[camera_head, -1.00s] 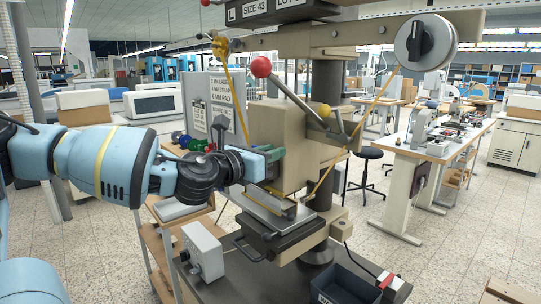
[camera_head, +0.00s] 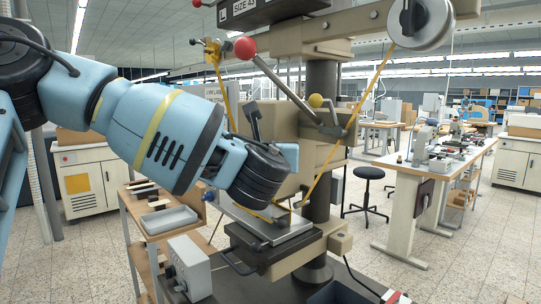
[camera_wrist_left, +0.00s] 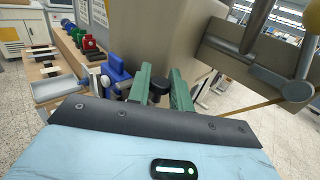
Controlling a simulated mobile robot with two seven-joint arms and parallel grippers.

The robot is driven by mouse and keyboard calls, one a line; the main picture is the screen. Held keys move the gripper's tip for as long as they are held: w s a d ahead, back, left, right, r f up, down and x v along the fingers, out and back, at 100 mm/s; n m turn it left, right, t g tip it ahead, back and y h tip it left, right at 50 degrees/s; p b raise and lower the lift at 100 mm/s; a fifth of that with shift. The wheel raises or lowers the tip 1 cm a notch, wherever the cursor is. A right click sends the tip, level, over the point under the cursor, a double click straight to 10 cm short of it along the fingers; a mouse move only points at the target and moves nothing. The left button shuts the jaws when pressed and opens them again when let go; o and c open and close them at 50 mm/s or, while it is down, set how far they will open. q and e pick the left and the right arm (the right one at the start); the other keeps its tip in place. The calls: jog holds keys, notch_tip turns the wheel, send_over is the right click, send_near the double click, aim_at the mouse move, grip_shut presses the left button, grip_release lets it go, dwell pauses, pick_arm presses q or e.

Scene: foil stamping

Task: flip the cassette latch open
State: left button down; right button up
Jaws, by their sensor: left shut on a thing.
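The foil stamping press stands in the middle of the head view, with a beige head (camera_head: 283,122) and a flat plate (camera_head: 262,228) below it. My left arm reaches in from the left, its wrist tilted down in front of the press head and hiding the fingers there. In the left wrist view my left gripper (camera_wrist_left: 160,76) has two green fingers on either side of a dark round knob (camera_wrist_left: 160,91), close against the beige head (camera_wrist_left: 165,35). Whether this knob is the cassette latch I cannot tell. The cassette is not clearly visible. My right gripper is not in view.
A red-balled lever (camera_head: 246,48) and a yellow-knobbed handle (camera_head: 316,101) stick out from the press. Orange foil bands run down both sides. A grey control box (camera_head: 190,266) stands low in front. A blue part (camera_wrist_left: 116,70) is left of the fingers in the wrist view.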

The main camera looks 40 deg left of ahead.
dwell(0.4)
pick_arm(q)
jog(key=c, duration=1.4)
grip_release()
jog(key=shift+w, duration=0.1)
jog(key=shift+o, duration=0.4)
